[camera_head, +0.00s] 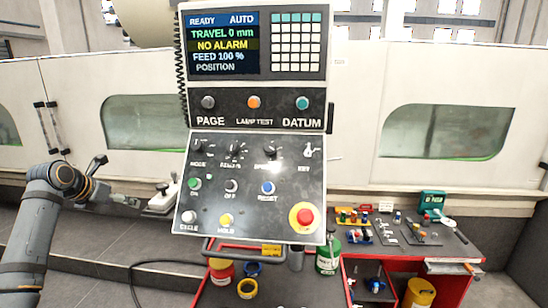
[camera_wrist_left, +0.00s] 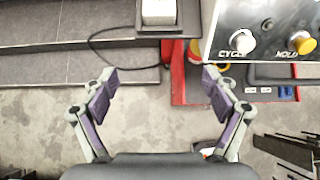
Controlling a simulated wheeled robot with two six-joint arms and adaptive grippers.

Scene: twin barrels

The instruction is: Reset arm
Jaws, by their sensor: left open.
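My left gripper (camera_head: 128,201) reaches in from the left, beside the lower left of the control panel. In the left wrist view its two fingers (camera_wrist_left: 161,82) are spread wide with nothing between them. The control panel (camera_head: 254,180) stands upright in the middle, with a lit screen (camera_head: 222,43) reading READY, AUTO and NO ALARM. Its lower left corner, with the CYCLE and HOLD buttons (camera_wrist_left: 272,42), is at the upper right of the left wrist view. My right gripper is in neither view.
A white block (camera_head: 163,197) on a grey support is just ahead of the gripper, left of the panel. A red workbench (camera_head: 350,270) with tins and tools stands below and right. A long pale machine with windows (camera_head: 448,131) fills the back.

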